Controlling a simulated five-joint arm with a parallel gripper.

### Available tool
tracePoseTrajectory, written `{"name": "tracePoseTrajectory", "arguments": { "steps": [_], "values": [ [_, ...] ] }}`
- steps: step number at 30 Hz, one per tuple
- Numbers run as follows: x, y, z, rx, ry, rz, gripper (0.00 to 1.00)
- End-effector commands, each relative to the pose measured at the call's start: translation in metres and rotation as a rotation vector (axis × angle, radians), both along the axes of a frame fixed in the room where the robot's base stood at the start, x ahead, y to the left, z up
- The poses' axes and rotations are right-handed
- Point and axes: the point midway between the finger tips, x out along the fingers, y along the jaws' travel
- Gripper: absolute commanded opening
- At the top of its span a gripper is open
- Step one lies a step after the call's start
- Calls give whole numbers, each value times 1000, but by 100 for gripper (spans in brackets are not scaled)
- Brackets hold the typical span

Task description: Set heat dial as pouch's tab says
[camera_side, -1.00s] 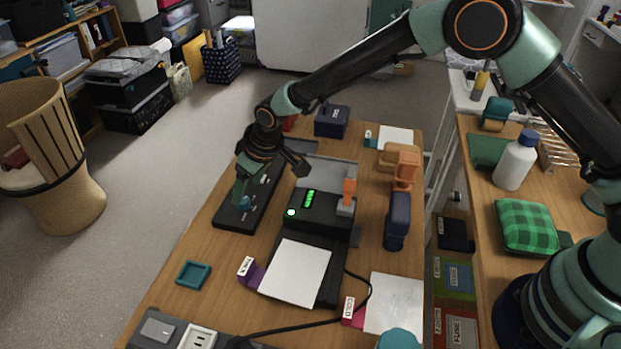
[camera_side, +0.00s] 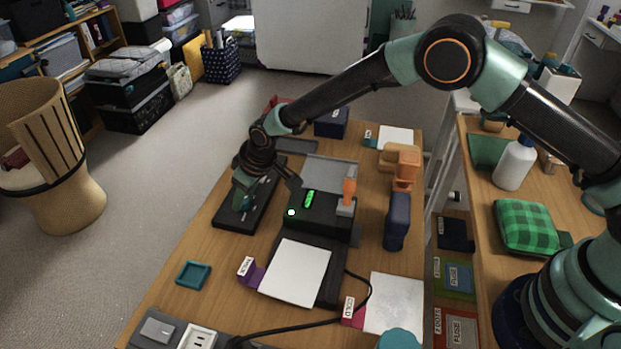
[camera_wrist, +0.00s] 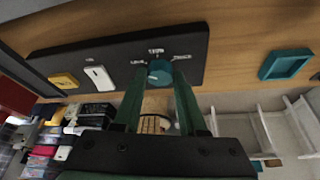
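The teal round heat dial (camera_wrist: 160,72) sits on a black panel (camera_wrist: 50,58) with small white markings around it, too small to read. My gripper (camera_wrist: 160,80) is down at the dial, one finger on each side of it, in the wrist view; its fingers look slightly apart from the dial. My gripper (camera_side: 242,196) hides the dial in the side view. A white pouch (camera_side: 296,272) lies on the tray in front of the black machine (camera_side: 325,213). Its purple tab (camera_side: 252,275) has a white label (camera_side: 245,266) that seems to read THICK.
Another white sheet (camera_side: 395,300) with a magenta COLD-like tab (camera_side: 348,312) lies at front right, near a cable. A teal tray (camera_side: 193,274) sits at left. An orange-and-navy tool (camera_side: 398,210) stands right of the machine. The panel carries yellow (camera_wrist: 64,80) and white (camera_wrist: 98,76) pieces.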

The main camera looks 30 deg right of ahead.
Motion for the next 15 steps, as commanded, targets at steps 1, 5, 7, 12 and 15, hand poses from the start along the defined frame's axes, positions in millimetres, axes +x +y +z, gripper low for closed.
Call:
{"name": "tracePoseTrajectory", "arguments": {
  "steps": [1, 5, 7, 12, 15],
  "values": [
    [0, 0, 0, 0, 1, -2, 0],
    [0, 1, 0, 19, 13, -55, 0],
    [-1, 1, 0, 31, 21, -87, 0],
    [-1, 2, 0, 41, 26, -114, 0],
    [-1, 2, 0, 40, 26, -113, 0]
  ]
}}
